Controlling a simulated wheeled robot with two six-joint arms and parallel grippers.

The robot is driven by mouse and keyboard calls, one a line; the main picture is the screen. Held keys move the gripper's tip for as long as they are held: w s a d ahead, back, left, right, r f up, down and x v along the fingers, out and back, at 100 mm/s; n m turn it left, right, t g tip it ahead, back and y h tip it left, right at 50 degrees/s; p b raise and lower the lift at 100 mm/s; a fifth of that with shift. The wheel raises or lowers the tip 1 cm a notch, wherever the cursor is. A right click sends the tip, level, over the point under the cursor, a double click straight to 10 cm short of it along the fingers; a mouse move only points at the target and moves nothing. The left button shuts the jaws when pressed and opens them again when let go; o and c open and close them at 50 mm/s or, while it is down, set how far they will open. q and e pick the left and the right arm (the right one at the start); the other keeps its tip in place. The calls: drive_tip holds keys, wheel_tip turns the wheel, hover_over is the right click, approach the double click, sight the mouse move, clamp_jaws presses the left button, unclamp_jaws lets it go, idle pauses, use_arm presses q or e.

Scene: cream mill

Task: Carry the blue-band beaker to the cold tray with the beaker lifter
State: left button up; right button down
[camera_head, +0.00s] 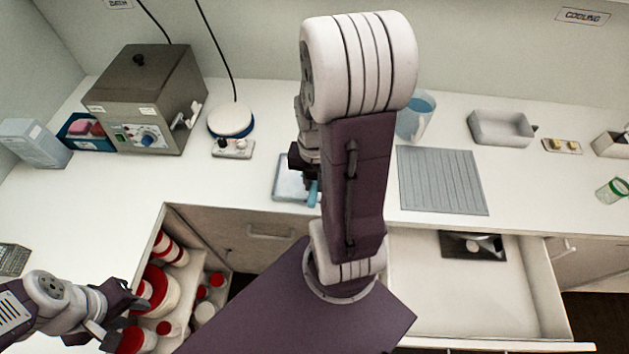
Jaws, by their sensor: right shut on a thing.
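My right arm rises through the middle of the view and hides much behind it. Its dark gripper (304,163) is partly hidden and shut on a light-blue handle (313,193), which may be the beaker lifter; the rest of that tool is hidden. A shallow pale tray (283,191) lies beneath it. A grey metal tray (500,127) stands at the back right, below the COOLING sign, and may be the cold tray. I cannot make out the blue-band beaker. My left gripper (120,312) appears open, at an open drawer of red-lidded jars.
A jug (417,116) with blue contents stands right of my arm, behind a ribbed grey mat (441,180). A hotplate (231,121) and a grey machine (147,98) stand left. The jar drawer (199,273) and a right drawer (410,272) are open. The counter left of the tray is clear.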

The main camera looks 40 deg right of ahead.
sight(312, 194)
drive_tip(key=shift+f+b, duration=0.5)
drive_tip(key=shift+f, duration=0.25)
idle(0.7)
drive_tip(key=shift+f, duration=0.25)
drive_tip(key=shift+r, duration=0.1)
drive_tip(key=shift+s+a, duration=0.2)
drive_tip(key=shift+a, duration=0.1)
idle(0.5)
drive_tip(key=shift+s+a, duration=0.15)
drive_tip(key=shift+a, duration=0.05)
drive_tip(key=shift+s+a+b, duration=0.45)
drive_tip(key=shift+a+b, duration=0.15)
drive_tip(key=shift+b, duration=0.55)
idle(0.4)
